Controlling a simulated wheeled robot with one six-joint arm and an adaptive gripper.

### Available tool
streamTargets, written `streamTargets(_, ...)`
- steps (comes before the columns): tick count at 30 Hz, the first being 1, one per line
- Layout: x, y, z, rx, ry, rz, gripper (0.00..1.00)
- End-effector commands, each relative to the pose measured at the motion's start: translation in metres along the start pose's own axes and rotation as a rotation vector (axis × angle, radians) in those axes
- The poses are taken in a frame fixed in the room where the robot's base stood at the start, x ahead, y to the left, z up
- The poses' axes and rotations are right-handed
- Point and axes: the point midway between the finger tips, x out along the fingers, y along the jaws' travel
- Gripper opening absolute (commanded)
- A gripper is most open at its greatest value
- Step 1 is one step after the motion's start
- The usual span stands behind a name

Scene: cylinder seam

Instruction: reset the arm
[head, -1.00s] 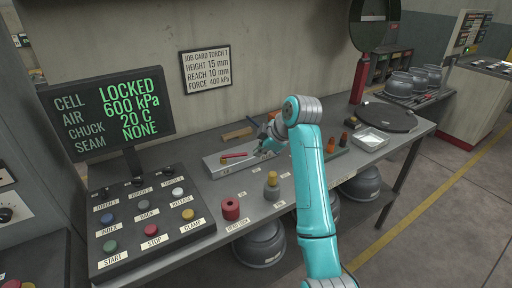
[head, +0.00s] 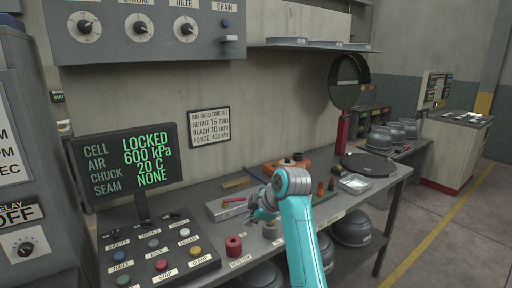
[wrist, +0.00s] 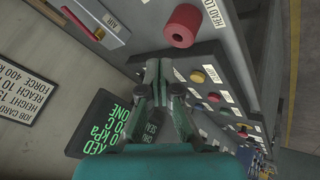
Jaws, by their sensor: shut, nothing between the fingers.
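My teal arm reaches over the bench in the head view. The screen (head: 125,162) reads cell locked, air 600 kPa, chuck 20 C, seam none.
A control panel (head: 158,254) with coloured buttons sits at the left of the bench. A dial panel (head: 145,30) hangs above. A round dark plate (head: 368,165) and a white-lined tray (head: 355,184) lie to the right.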

Motion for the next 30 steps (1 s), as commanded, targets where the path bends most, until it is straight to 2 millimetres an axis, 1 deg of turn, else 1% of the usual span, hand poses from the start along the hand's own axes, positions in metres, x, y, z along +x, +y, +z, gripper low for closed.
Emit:
streamTargets(10,0.023,-0.019,0.02,0.057,-0.002,0.027,0.0)
streamTargets(17,0.046,-0.042,0.043,0.125,-0.005,0.06,0.0)
streamTargets(20,0.06,-0.058,0.058,0.167,-0.008,0.082,0.0)
streamTargets(24,0.082,-0.089,0.084,0.242,-0.01,0.123,0.0)
streamTargets(26,0.09,-0.103,0.094,0.275,-0.011,0.143,0.0)
streamTargets(30,0.105,-0.136,0.119,0.35,-0.012,0.188,0.0)
